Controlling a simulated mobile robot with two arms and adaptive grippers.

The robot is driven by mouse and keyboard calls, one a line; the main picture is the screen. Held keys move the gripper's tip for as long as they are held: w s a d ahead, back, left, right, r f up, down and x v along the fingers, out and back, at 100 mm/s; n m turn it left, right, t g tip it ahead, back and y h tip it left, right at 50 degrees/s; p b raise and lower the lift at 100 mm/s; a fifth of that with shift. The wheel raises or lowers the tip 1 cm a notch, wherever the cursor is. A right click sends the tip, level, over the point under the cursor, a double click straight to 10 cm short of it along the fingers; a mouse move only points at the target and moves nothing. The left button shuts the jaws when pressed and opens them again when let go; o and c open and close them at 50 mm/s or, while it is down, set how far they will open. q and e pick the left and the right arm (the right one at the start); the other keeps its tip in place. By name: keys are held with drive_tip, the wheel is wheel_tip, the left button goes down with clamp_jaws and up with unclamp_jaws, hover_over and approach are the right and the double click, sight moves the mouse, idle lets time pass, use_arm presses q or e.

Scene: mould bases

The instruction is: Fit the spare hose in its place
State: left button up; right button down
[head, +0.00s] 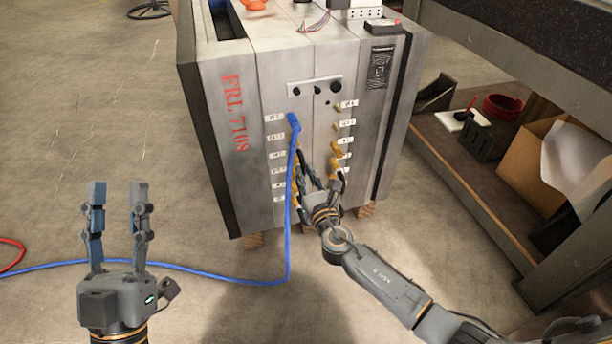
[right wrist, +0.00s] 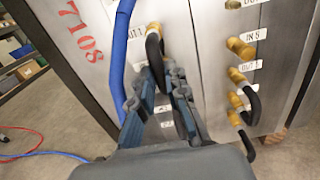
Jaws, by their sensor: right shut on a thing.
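The steel mould base (head: 235,150) stands upright with two columns of labelled ports on its front. My right gripper (head: 322,174) is low at this face, between the port columns. In the right wrist view its fingers (right wrist: 164,72) are closed around a short black hose (right wrist: 154,45). That hose's upper end is at a brass fitting (right wrist: 153,28) in the left column; its lower end is hidden behind the fingers. Another black hose (right wrist: 253,105) loops at the brass fittings on the right. My left gripper (head: 118,188) is open and empty, left of the block.
A blue hose (head: 290,200) hangs from the upper left port area (head: 293,121), passes close to my right gripper and runs left across the floor. A red hose (head: 12,258) lies at far left. A shelf bench (head: 490,205) with a cardboard box (head: 525,165) stands right. The left floor is mostly clear.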

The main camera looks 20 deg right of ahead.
use_arm(q)
drive_tip(key=shift+s+h, duration=0.2)
drive_tip(key=shift+h, duration=0.1)
use_arm(e)
drive_tip(key=shift+w, duration=0.45)
drive_tip(key=shift+w, duration=0.25)
use_arm(q)
drive_tip(key=shift+s+r+t, duration=0.25)
drive_tip(key=shift+r+t, duration=0.05)
drive_tip(key=shift+r, duration=0.05)
use_arm(e)
drive_tip(key=shift+r, duration=0.1)
drive_tip(key=c, duration=0.9)
unclamp_jaws()
drive_tip(key=shift+o, duration=0.2)
use_arm(q)
drive_tip(key=shift+w, duration=0.1)
use_arm(e)
drive_tip(key=shift+s+p, duration=0.3)
drive_tip(key=shift+s, duration=1.05)
use_arm(q)
drive_tip(key=w+f+g+y, duration=0.1)
drive_tip(key=w+f+g, duration=0.3)
drive_tip(key=f, duration=0.1)
drive_tip(key=shift+f+y+p, duration=0.3)
drive_tip(key=shift+f+p, duration=0.05)
drive_tip(key=shift+p, duration=0.05)
use_arm(e)
drive_tip(key=shift+s+d, duration=0.1)
drive_tip(key=shift+s, duration=2)
